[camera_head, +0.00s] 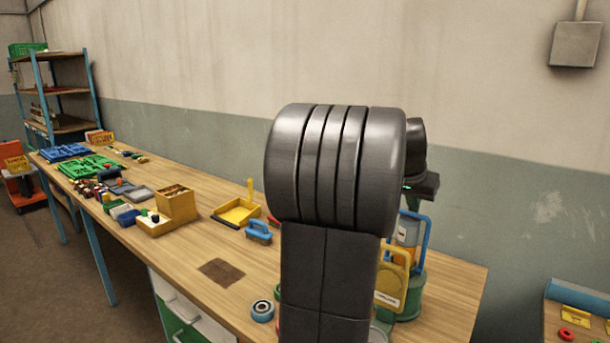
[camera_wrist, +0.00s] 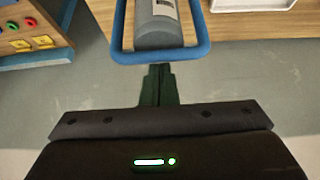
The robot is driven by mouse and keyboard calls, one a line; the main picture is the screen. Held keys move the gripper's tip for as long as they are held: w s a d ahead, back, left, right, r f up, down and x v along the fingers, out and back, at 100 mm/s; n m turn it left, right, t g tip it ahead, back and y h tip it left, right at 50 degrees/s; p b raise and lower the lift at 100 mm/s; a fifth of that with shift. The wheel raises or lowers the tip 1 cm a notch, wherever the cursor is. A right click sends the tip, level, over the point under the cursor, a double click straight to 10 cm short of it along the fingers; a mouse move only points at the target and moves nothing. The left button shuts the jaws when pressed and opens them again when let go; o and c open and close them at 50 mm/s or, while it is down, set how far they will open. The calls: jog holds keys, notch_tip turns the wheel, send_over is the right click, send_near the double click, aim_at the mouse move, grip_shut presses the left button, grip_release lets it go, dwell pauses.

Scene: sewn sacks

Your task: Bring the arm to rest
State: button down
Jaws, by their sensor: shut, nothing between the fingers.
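My arm stands raised in the middle of the head view, its large dark joint covering part of the workbench. A dark wrist part with a small green light shows just right of that joint; the fingers are hidden in this view. In the wrist view my gripper (camera_wrist: 158,72) is shut and empty. Its fingertips appear just below the edge of a blue frame (camera_wrist: 196,53) around a grey cylinder (camera_wrist: 158,28); I cannot tell the gap between them.
The wooden workbench (camera_head: 185,270) holds a yellow dustpan (camera_head: 237,212), a blue brush (camera_head: 258,233), a yellow box (camera_head: 176,207) and a blue-framed item (camera_head: 424,240). Blue and green trays lie at its far end. A shelf rack (camera_head: 60,92) stands at the back left.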

jog(key=shift+f, duration=0.1)
dwell(0.3)
jog(key=shift+s+a+r+b, duration=0.15)
jog(key=shift+s+r+b, duration=0.05)
jog(key=shift+b, duration=0.25)
jog(key=v, duration=1.3)
jog(key=x, duration=1.3)
jog(key=shift+w+p, duration=0.15)
jog(key=shift+p, duration=0.25)
jog(key=w+d+p, duration=0.1)
jog(key=p, duration=0.2)
jog(key=shift+r+g+y, duration=0.1)
jog(key=shift+g+y, duration=0.2)
jog(key=w+d+g+y+p, duration=0.1)
jog(key=w+d+g+p, duration=0.1)
jog(key=w+d+p, duration=0.3)
jog(key=b+v, duration=0.1)
jog(key=v, duration=0.7)
jog(key=shift+s+r, duration=0.15)
jog(key=shift+r, duration=0.1)
